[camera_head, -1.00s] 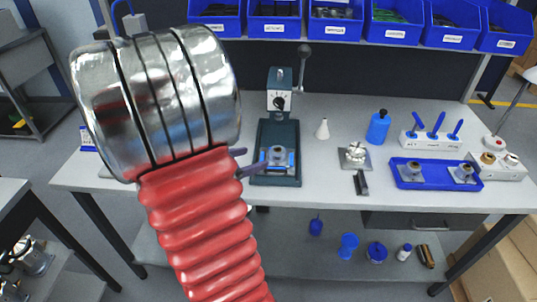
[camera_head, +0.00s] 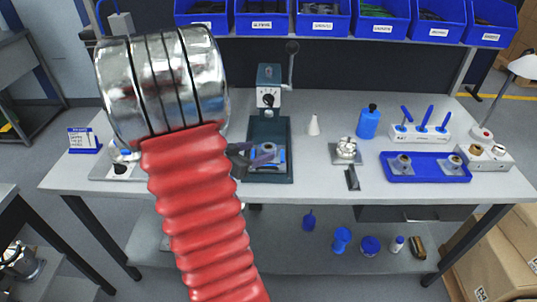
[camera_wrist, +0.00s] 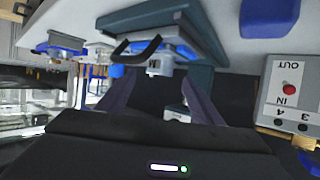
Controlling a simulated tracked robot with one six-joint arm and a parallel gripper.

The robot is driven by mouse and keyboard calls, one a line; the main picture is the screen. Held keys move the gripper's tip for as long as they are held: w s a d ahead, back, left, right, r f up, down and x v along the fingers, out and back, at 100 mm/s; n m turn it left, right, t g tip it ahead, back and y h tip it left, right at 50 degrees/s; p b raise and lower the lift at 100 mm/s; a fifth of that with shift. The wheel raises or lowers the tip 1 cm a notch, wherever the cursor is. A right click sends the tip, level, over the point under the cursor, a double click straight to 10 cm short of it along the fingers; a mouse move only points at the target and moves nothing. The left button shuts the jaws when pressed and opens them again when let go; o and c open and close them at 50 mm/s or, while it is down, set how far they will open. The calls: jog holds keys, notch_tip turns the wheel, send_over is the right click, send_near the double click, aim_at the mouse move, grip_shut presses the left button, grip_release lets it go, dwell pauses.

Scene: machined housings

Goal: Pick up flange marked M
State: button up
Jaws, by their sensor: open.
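A grey metal flange (camera_head: 268,148) sits in a blue fixture (camera_head: 279,158) on the base of a dark green press. In the wrist view the flange (camera_wrist: 153,66) shows upside down with a dark letter on its face, which looks like an M but is small. My gripper (camera_head: 257,156) is open at the left front of the fixture and partly covers the flange in the head view. In the wrist view its two purple fingers (camera_wrist: 156,88) stand apart, with the flange beyond the gap between them. No contact shows.
The press (camera_head: 270,95) rises behind the fixture with a lever at its right. A blue tray (camera_head: 428,178) with two other flanges lies at the right of the bench. A grey control box (camera_wrist: 288,95) shows in the wrist view. Bare bench lies around the small white cone (camera_head: 313,125).

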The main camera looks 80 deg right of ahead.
aim_at(266, 148)
jog(key=shift+s+d+f, duration=0.3)
jog(key=shift+d, duration=0.3)
jog(key=shift+x, duration=2.6)
jog(key=shift+a, duration=0.1)
grip_shut()
jog(key=shift+r, duration=5)
